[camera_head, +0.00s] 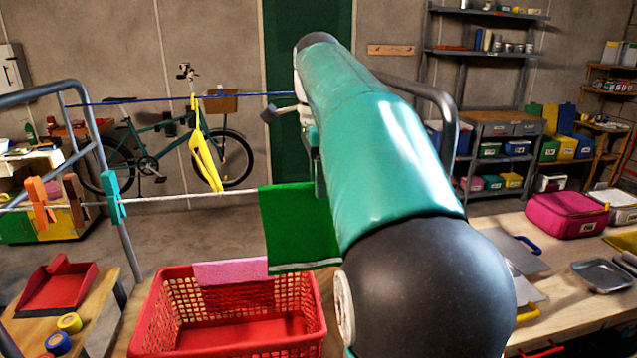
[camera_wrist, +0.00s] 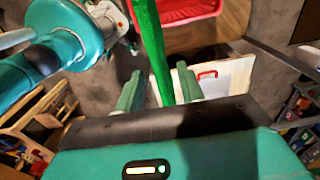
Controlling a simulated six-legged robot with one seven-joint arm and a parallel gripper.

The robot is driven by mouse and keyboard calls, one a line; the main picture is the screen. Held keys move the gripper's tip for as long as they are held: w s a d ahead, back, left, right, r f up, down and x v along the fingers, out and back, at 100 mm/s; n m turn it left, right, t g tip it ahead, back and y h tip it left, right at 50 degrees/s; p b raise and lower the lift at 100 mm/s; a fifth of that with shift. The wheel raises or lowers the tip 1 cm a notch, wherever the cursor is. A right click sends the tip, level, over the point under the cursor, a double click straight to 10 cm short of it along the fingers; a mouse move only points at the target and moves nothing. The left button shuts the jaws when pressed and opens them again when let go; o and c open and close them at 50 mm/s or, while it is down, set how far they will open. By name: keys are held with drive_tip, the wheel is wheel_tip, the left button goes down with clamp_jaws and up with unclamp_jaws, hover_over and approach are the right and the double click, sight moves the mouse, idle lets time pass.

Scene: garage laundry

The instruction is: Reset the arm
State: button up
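My arm stretches forward across the head view, and its far end is largely hidden behind its own teal links. In the wrist view my gripper (camera_wrist: 158,82) has its two teal fingers spread apart. A green cloth (camera_head: 298,228) hangs from the white line beside my arm in the head view. In the wrist view the green cloth (camera_wrist: 152,40) shows nearly edge-on, running down through the gap between the fingers. Neither finger appears to press on it.
A red basket (camera_head: 150,308) with a pink cloth (camera_head: 230,271) over its rim stands below. Clothespins, including a teal one (camera_head: 112,197), grip the line at left. A yellow item (camera_head: 207,160) hangs from a blue line. A table (camera_head: 560,290) with a pink case (camera_head: 567,214) is at right.

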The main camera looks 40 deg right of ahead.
wheel_tip(320, 180, up, 6)
drive_tip(key=shift+r, duration=0.1)
idle(0.4)
